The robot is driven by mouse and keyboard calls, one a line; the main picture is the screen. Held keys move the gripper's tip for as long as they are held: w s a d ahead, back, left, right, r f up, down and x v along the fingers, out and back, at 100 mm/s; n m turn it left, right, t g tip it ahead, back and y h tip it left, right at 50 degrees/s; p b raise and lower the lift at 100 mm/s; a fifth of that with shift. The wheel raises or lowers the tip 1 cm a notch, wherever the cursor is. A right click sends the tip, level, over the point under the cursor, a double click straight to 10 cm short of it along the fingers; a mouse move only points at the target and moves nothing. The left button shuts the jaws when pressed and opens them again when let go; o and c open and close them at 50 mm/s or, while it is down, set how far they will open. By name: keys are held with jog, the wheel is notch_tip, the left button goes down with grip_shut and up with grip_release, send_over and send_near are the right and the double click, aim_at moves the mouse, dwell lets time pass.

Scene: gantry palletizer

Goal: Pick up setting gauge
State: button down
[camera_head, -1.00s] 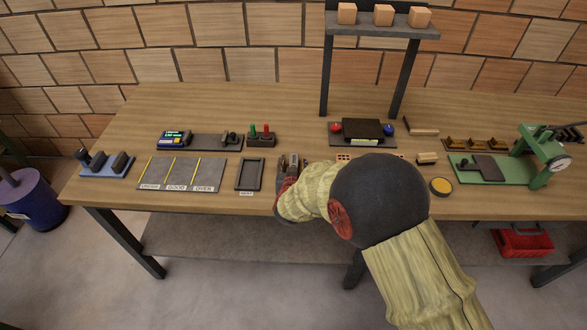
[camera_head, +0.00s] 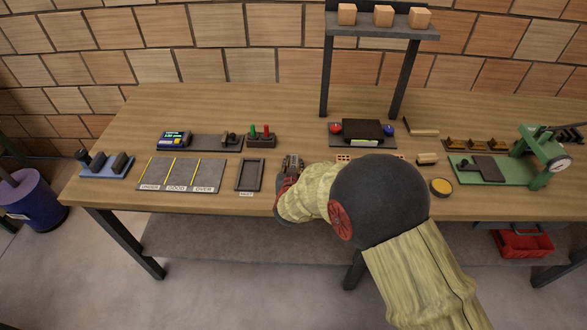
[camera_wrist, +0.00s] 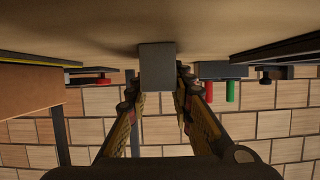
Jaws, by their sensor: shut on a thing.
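A plain grey block, which I take to be the setting gauge (camera_wrist: 157,62), is between the two fingers of my gripper (camera_wrist: 158,95) in the wrist view. The fingers are shut on its two sides, and its grey face shows between them. In the head view my gripper (camera_head: 292,165) is low over the front of the table, just right of the dark rectangular tray (camera_head: 238,186). The gauge is mostly hidden there by my gripper and arm. I cannot tell whether it touches the tabletop.
A board with yellow lines (camera_head: 181,186) lies left of the tray. A holder with green and red pegs (camera_head: 261,141) stands behind. A black device with red and blue knobs (camera_head: 362,130) is under the shelf (camera_head: 381,28). A green fixture (camera_head: 490,172) stands right. The back strip of table is clear.

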aim_at(293, 165)
jog(key=shift+r, duration=0.15)
jog(key=shift+r+p, duration=0.4)
jog(key=shift+r, duration=0.2)
notch_tip(293, 165, up, 3)
jog(key=shift+a+f+p, duration=0.1)
jog(key=shift+f+p, duration=0.1)
jog(key=shift+p, duration=0.5)
jog(key=s+r+p, duration=0.1)
jog(key=s+r, duration=0.1)
jog(key=s+a+r+p, duration=0.1)
jog(key=s+r, duration=0.1)
jog(key=r, duration=0.1)
jog(key=shift+s+a+r, duration=0.2)
jog(key=shift+s, duration=0.05)
jog(key=a+p+v, duration=0.2)
jog(key=p+v, duration=0.1)
jog(key=v, duration=0.7)
